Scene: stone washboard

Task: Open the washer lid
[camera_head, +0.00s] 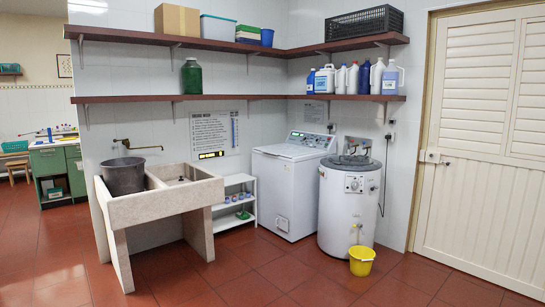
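A white top-loading washer (288,190) stands against the back wall near the corner, with its control panel (311,140) at the rear. Its top lid (289,151) looks shut and flat. To its right stands a round white appliance (347,207) with a dial on its front and a dark, partly clear top (351,161). I cannot tell for sure whether that top is open. Neither of my grippers is in view.
A yellow bucket (361,261) sits on the floor before the round appliance. A stone washboard sink (160,206) holding a dark bucket (124,176) and a low white rack (236,202) stand left. A closed louvred door (485,145) is at right. The red tiled floor in front is clear.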

